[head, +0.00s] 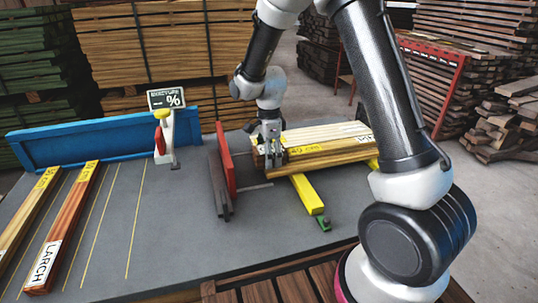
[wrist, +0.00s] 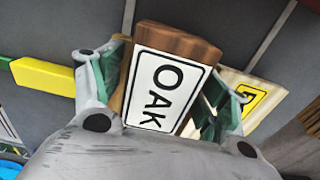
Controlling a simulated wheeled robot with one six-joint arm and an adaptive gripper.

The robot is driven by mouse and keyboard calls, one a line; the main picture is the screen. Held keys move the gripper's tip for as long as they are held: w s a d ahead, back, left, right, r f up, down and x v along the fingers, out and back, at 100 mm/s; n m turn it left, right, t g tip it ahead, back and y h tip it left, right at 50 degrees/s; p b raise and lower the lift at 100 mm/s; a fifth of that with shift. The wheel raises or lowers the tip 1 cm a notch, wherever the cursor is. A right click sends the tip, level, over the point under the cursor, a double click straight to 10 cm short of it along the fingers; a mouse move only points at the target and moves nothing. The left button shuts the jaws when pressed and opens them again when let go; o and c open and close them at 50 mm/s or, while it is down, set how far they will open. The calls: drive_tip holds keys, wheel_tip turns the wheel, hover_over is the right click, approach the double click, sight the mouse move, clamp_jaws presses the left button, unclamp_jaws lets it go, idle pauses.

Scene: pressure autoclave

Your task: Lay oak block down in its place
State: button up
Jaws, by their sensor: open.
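The oak block, brown with a white label reading OAK, shows its end in the wrist view (wrist: 168,88). My gripper (wrist: 165,95) is open, with one finger on each side of that end; I cannot tell whether either finger touches it. In the head view my gripper (head: 270,153) points down at the left end of a small stack of timber blocks (head: 330,142) with yellow labels. The gripper hides much of that end, so the oak block is hard to make out there.
A larch block (head: 72,225) and a paler block (head: 25,215) lie at the left among yellow lines; lanes right of them are bare. A moisture meter (head: 165,138) stands by the blue rail (head: 95,140). A red plate (head: 226,158) stands left of the stack. A yellow bar (head: 306,193) supports it.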

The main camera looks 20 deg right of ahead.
wheel_tip(320, 180, up, 12)
drive_tip(key=s+d+r+n+t, duration=0.2)
drive_tip(key=s+d+r+n, duration=0.65)
drive_tip(key=s+r, duration=0.35)
drive_tip(key=s+d+n+t, duration=0.1)
drive_tip(key=s+d+n, duration=0.2)
drive_tip(key=s, duration=0.5)
drive_tip(key=s+d+n+t, duration=0.1)
drive_tip(key=s+d+n, duration=0.2)
drive_tip(key=s+n, duration=0.3)
drive_tip(key=shift+s+d+f, duration=0.15)
drive_tip(key=shift+s+d, duration=0.05)
drive_tip(key=shift+s, duration=0.85)
drive_tip(key=shift+n, duration=0.25)
drive_tip(key=shift+c, duration=0.2)
